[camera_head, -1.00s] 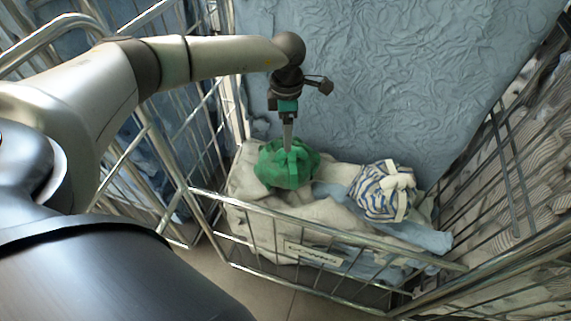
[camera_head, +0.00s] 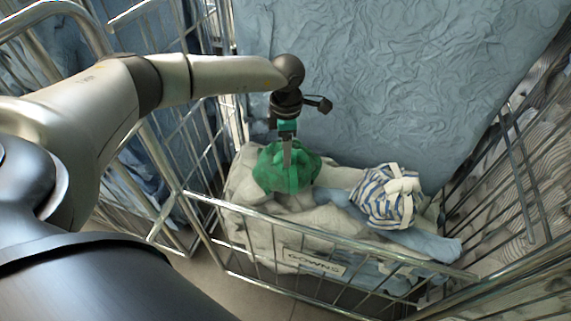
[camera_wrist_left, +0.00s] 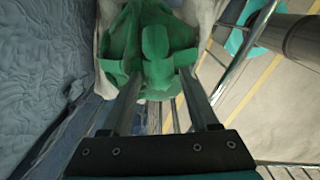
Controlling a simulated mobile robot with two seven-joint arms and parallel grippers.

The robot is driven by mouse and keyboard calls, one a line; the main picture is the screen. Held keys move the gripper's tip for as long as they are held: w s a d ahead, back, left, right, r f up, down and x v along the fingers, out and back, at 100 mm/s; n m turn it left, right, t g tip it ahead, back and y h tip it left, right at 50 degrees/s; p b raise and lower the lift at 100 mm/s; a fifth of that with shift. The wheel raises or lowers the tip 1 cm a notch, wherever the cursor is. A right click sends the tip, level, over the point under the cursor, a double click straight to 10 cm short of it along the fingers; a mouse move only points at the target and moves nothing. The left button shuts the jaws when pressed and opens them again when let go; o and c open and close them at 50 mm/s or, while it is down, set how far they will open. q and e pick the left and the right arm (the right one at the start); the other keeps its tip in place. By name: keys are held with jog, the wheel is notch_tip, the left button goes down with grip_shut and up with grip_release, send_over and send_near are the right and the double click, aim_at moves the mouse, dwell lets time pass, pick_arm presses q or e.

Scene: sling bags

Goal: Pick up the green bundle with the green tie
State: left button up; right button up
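The green bundle (camera_head: 270,170) rests on pale cloth in the left part of the wire cart, its folds gathered at the top. My left gripper (camera_head: 287,165) reaches down from above, with its fingers at the top of the bundle. In the left wrist view, the green bundle (camera_wrist_left: 154,45) fills the upper middle. A raised green tie or knot lies between the two separated fingers of my left gripper (camera_wrist_left: 158,80). The fingertips overlap the green cloth, and narrow gaps show beside the knot. My right gripper is not in view.
A blue-and-white striped bundle (camera_head: 385,198) with a pale tie lies to the right. The cart's wire front (camera_head: 350,240) carries a "GOWNS" label (camera_head: 314,263). A blue wrinkled sheet (camera_head: 390,80) stands behind. Wire sides (camera_head: 205,150) rise at the left.

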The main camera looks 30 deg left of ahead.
pick_arm(q)
grip_shut()
jog(key=shift+w, duration=0.1)
dwell(1.0)
